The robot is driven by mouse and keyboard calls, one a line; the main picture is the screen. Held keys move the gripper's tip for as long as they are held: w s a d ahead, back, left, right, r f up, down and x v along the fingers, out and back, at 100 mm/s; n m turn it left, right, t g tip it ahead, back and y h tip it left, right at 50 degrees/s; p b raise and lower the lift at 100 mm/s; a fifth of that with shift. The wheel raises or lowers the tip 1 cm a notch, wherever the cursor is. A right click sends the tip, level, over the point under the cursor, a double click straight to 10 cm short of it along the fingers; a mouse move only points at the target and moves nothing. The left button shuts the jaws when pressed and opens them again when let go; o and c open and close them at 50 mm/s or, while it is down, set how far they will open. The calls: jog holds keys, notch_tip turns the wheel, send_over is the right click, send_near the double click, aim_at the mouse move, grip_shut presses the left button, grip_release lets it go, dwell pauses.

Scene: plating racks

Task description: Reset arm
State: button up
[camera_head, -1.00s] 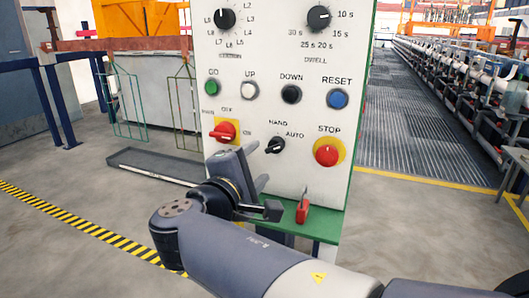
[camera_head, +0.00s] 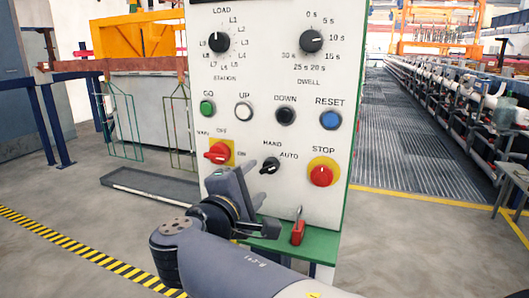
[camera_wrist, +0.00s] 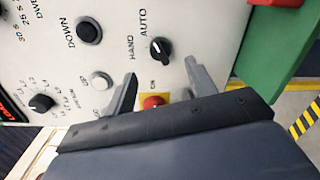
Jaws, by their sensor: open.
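My gripper (camera_head: 262,213) is open and empty in front of the lower left of the white control panel (camera_head: 265,60). In the wrist view my gripper (camera_wrist: 160,80) has its two grey fingers spread, with the panel face beyond them. The red main switch (camera_head: 217,152) on its yellow plate is just above my gripper in the head view. In the wrist view the switch (camera_wrist: 153,101) shows between the fingers, partly hidden by the gripper body. I cannot tell whether a finger touches the panel. The black HAND/AUTO selector (camera_head: 269,166) is up and right of the gripper.
The panel also has the red STOP button (camera_head: 321,175) and blue RESET button (camera_head: 330,120). A grey tray (camera_head: 150,190) lies on the floor at left. Open floor is around.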

aim_at(267, 170)
jog(key=b+x, duration=0.1)
jog(key=x, duration=0.6)
jog(key=shift+w+d, duration=0.1)
jog(key=shift+w, duration=0.05)
